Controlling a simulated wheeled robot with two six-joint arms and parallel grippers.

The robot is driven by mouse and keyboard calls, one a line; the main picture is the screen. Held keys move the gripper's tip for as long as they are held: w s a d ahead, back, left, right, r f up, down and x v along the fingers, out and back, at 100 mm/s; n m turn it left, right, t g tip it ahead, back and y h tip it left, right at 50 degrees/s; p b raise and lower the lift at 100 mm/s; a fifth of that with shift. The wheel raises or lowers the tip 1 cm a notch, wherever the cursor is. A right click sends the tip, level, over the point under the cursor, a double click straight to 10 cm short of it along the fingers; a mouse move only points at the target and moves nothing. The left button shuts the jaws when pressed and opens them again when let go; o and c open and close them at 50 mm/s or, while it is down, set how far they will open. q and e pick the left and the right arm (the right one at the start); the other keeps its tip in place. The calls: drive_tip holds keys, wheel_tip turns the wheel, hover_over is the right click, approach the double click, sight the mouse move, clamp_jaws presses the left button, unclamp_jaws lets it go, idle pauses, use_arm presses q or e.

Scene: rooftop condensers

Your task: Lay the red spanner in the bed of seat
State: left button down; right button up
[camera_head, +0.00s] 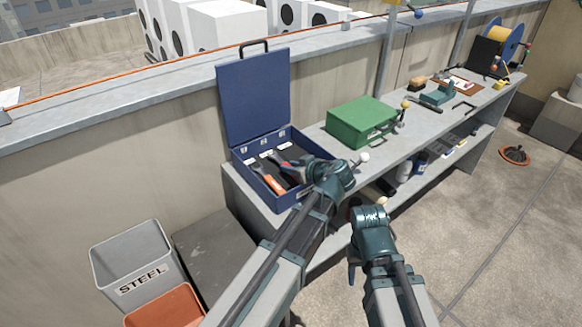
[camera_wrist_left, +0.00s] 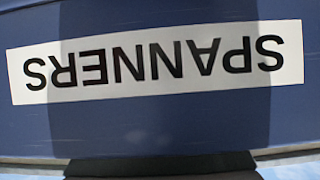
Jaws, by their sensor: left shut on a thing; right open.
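The blue case (camera_head: 252,188) stands open on the near end of the bench, its lid (camera_head: 255,97) upright. Inside are small white labels, dark tool beds and a red-orange piece (camera_head: 275,184), which looks like part of the red spanner. My left gripper (camera_head: 287,165) reaches low into the case from the right, shut on what I take to be the spanner; its fingertips and the grip are hard to make out.
A green box (camera_head: 361,121) stands on the bench right of the case. Small tools and a cable reel (camera_head: 506,38) lie farther along. A grey STEEL bin (camera_head: 134,262) and an orange bin (camera_head: 166,308) stand at lower left. The parapet runs behind the bench.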

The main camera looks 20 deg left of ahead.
use_arm(q)
drive_tip(key=shift+s+f+b, duration=0.2)
drive_tip(key=shift+f+b, duration=0.25)
idle(0.8)
drive_tip(key=c, duration=0.6)
unclamp_jaws()
drive_tip(key=shift+s, duration=0.1)
drive_tip(key=shift+r, duration=0.1)
